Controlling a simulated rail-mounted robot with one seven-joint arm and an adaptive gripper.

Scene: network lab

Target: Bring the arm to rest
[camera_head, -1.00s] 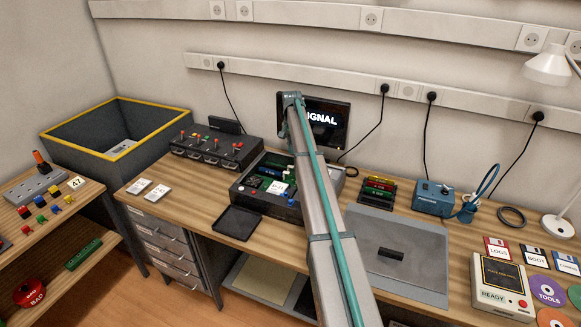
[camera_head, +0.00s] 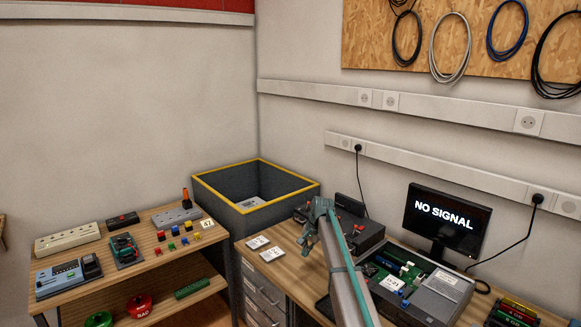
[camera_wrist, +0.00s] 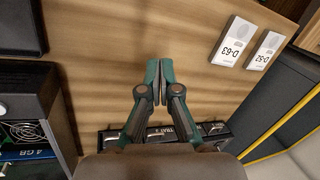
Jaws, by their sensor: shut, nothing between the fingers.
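My gripper (camera_wrist: 159,75) is shut and empty in the wrist view, its green fingertips together above the wooden bench (camera_wrist: 110,45). In the head view my gripper (camera_head: 318,212) is at the end of my raised grey arm, above the bench near the black unit with levers. Whether the fingers meet is too small to tell there. The black tray unit (camera_wrist: 150,134) shows behind the finger linkages.
An open computer case (camera_head: 415,285) stands right of my arm, before a monitor (camera_head: 445,218) reading NO SIGNAL. A grey bin with a yellow rim (camera_head: 207,183) stands in the corner. A side shelf (camera_head: 150,262) holds power strips, coloured blocks and devices. Wall cables hang at upper right.

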